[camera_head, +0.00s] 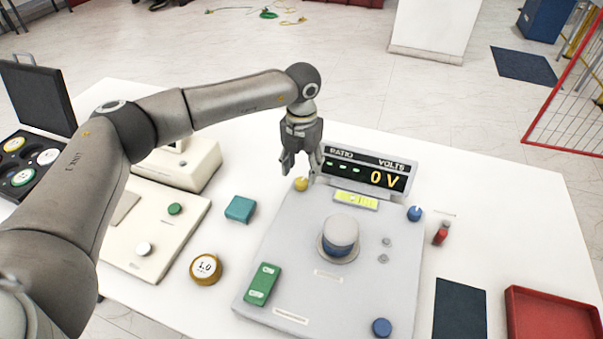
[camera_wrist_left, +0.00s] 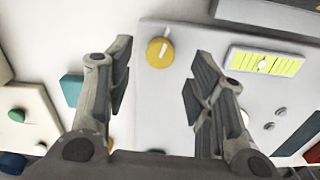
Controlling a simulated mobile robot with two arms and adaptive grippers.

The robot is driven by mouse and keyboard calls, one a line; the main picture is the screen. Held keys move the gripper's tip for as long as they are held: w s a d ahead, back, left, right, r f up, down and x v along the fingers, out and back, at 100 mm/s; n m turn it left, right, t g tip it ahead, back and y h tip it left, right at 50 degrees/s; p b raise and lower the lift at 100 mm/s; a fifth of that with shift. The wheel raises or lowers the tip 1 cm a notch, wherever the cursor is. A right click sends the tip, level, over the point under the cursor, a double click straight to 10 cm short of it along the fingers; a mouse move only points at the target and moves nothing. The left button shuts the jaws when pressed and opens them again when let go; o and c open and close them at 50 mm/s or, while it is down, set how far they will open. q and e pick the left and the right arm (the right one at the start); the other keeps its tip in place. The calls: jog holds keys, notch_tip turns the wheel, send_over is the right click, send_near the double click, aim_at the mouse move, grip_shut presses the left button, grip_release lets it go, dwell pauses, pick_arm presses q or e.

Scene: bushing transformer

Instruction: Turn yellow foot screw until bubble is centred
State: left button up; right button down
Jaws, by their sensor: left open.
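The yellow foot screw (camera_head: 301,184) is a round knob with a pale line at the far left corner of the grey instrument base (camera_head: 290,240). It also shows in the wrist view (camera_wrist_left: 159,52). My left gripper (camera_head: 301,171) is open above it, pointing down, and its fingers (camera_wrist_left: 163,56) frame the screw in the wrist view with no visible contact. The yellow-green level vial (camera_head: 356,200) lies right of the screw. In the wrist view the vial (camera_wrist_left: 264,62) shows a small round bubble near its middle marks; exact centring is hard to tell.
A display (camera_head: 368,172) reading "0 V" stands behind the vial. Blue knobs (camera_head: 414,213) sit at other corners. A red tray (camera_head: 550,315) is at right.

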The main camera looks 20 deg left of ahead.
aim_at(301, 180)
pick_arm(q)
jog(key=shift+f+p, duration=0.4)
jog(key=shift+f, duration=1.55)
jog(key=c, duration=1.1)
jog(key=shift+o, duration=0.2)
jog(key=shift+f+m+b, duration=0.15)
jog(key=shift+m+b, duration=0.45)
jog(key=shift+b, duration=0.25)
jog(key=m+b, duration=0.3)
jog(key=shift+f+b, duration=0.1)
jog(key=shift+b, duration=0.2)
jog(key=m+b, duration=0.2)
jog(key=m, duration=0.1)
jog(key=shift+b, duration=0.3)
jog(key=shift+r+m+b, duration=0.25)
jog(key=shift+m+b, duration=0.5)
jog(key=shift+m, duration=0.55)
